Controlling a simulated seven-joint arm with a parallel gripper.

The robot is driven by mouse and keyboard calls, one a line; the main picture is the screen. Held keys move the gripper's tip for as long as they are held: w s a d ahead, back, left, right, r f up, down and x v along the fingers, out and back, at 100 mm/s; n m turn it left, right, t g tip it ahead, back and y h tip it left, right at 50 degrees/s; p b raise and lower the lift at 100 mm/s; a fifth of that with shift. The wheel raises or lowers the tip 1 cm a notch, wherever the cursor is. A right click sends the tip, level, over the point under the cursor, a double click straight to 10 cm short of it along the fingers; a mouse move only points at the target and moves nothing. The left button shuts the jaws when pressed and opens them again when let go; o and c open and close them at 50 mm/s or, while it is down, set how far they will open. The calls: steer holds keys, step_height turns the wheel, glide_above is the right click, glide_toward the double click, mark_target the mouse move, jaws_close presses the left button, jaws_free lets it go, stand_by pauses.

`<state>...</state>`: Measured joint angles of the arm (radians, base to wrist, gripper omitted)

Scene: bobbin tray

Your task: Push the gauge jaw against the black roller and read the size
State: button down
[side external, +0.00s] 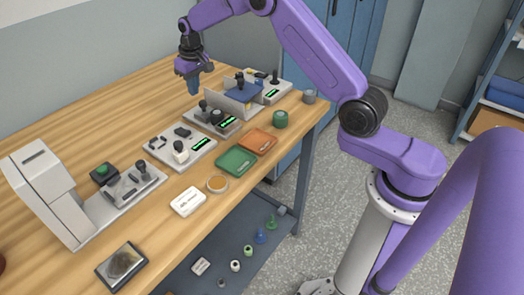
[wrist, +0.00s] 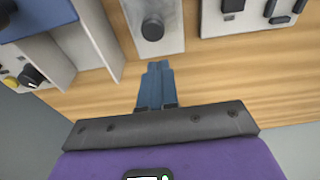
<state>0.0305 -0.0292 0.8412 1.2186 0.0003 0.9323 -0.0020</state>
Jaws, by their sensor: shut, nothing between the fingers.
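In the side view, a gauge base (side external: 196,123) with a lit green display stands mid-row on the bench. A dark cylinder, seemingly the black roller (side external: 216,117), sits on it near the display. A black knob (side external: 203,105) stands beside it, perhaps on the jaw. I cannot tell whether jaw and roller touch. The display digits are too small to read. My gripper (side external: 193,90) is shut and empty, above the bench behind this gauge. In the wrist view, my blue fingertips (wrist: 158,66) are together over bare wood, below a grey plate (wrist: 172,45) with a black round knob (wrist: 152,28).
A green tray (side external: 236,160), an orange tray (side external: 260,141) and a green cylinder (side external: 280,119) lie toward the front edge. The bench's back left is clear.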

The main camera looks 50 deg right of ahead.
steer(key=shift+w+r, duration=0.2)
steer(key=shift+r, duration=0.45)
steer(key=shift+w+r, duration=0.15)
steer(key=shift+r, duration=0.5)
steer(key=shift+a, duration=0.1)
steer(key=s+a+r+n+g, duration=0.1)
steer(key=s+a+r+n, duration=0.2)
steer(key=s+a, duration=0.6)
steer(key=s+a+r+n, duration=0.3)
steer(key=s+a+r, duration=0.1)
steer(key=s, duration=0.9)
steer(key=s+d+f+n, duration=0.1)
steer(key=s+d+n, duration=0.2)
steer(key=s, duration=1)
steer(key=s+d+f+n, duration=0.1)
steer(key=s+d+n, duration=0.2)
steer(key=s, duration=1.1)
steer(key=shift+d+n+g, duration=0.3)
steer(key=shift+d, duration=0.4)
